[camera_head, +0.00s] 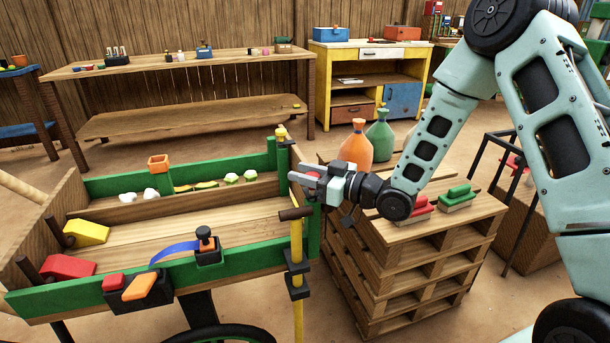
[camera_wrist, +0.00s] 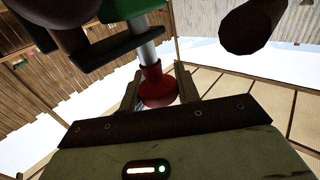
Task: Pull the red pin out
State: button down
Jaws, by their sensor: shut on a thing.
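The red pin shows in the wrist view as a red flared knob (camera_wrist: 158,90) on a pale metal shaft. The shaft runs up to a green and dark part (camera_wrist: 125,12) of the cart, and a length of it is bare. I cannot tell how deep its far end sits. My gripper (camera_wrist: 160,86) has a finger on each side of the knob and is shut on it. In the head view my gripper (camera_head: 303,178) is at the cart's right end, with a bit of red (camera_head: 312,174) between its fingers.
The green-edged wooden cart (camera_head: 230,258) holds yellow and red blocks. A pallet stack (camera_head: 395,262) with bottles and brushes is at the right. Open floor lies behind the cart.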

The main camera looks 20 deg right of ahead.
aim_at(310, 174)
notch_tip(310, 174, up, 4)
jog(key=shift+f+p, duration=0.25)
jog(key=shift+p, duration=0.5)
jog(key=c, duration=1)
grip_release()
jog(key=shift+c, duration=0.2)
jog(key=shift+d, duration=0.15)
jog(key=shift+s+d, duration=0.3)
jog(key=v, duration=1.6)
jog(key=shift+s, duration=0.2)
